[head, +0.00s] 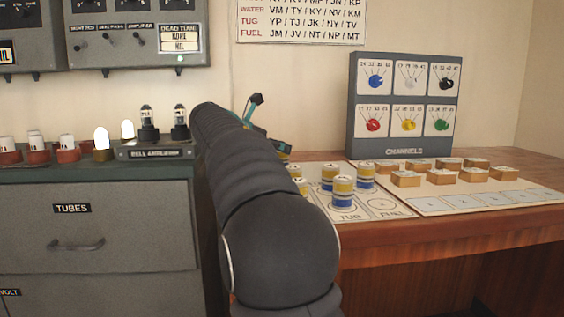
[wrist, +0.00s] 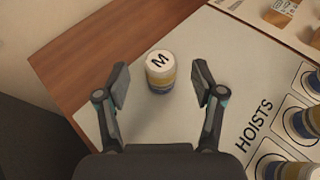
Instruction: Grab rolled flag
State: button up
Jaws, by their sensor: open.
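My gripper (wrist: 161,86) is open, with one finger on each side of this flag and a gap on both sides. The flag is not held. In the head view, my arm covers most of the gripper and I cannot make out the M flag. Several other rolled flags (head: 343,192) stand on the board to the right of my arm.
More flags (wrist: 303,122) stand in circles at the lower right of the wrist view. Wooden blocks (head: 406,179) and a grey channels panel (head: 402,138) are on the wooden desk (head: 450,237). A grey tube cabinet (head: 110,215) stands left. Bare board surrounds the M flag.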

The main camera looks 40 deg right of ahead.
jog(key=x, duration=0.2)
jog(key=shift+d+f, duration=0.15)
jog(key=shift+d, duration=0.1)
jog(key=shift+c, duration=0.2)
jog(key=c, duration=1)
jog(key=shift+c, duration=0.2)
